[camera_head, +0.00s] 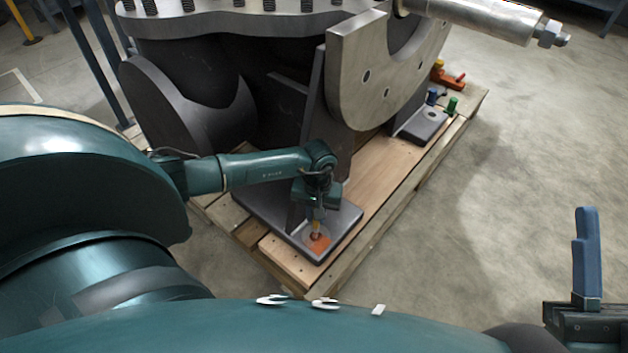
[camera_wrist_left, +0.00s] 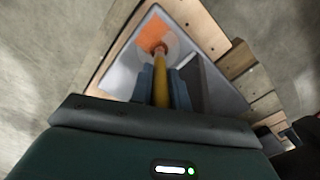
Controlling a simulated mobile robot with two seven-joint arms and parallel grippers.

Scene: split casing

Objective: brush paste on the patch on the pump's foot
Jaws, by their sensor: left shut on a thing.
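The pump's foot (camera_head: 346,220) is a grey plate on the pallet in the head view, and it also shows in the left wrist view (camera_wrist_left: 205,32). An orange patch (camera_head: 322,245) lies near its front corner, also clear in the left wrist view (camera_wrist_left: 152,32). My left gripper (camera_head: 316,210) is shut on a brush with a yellow handle (camera_wrist_left: 160,80), pointing down. The brush tip is at the patch's edge; I cannot tell whether it touches. What seems to be my right gripper (camera_head: 587,255), with blue fingers pointing up, is at the lower right, away from the pump.
The large grey pump casing (camera_head: 190,95) stands on the wooden pallet (camera_head: 385,215). A second foot (camera_head: 424,122) bears blue and green items, with a red-orange tool (camera_head: 448,77) behind. A metal shaft (camera_head: 490,18) juts out at the top right. The floor at right is clear.

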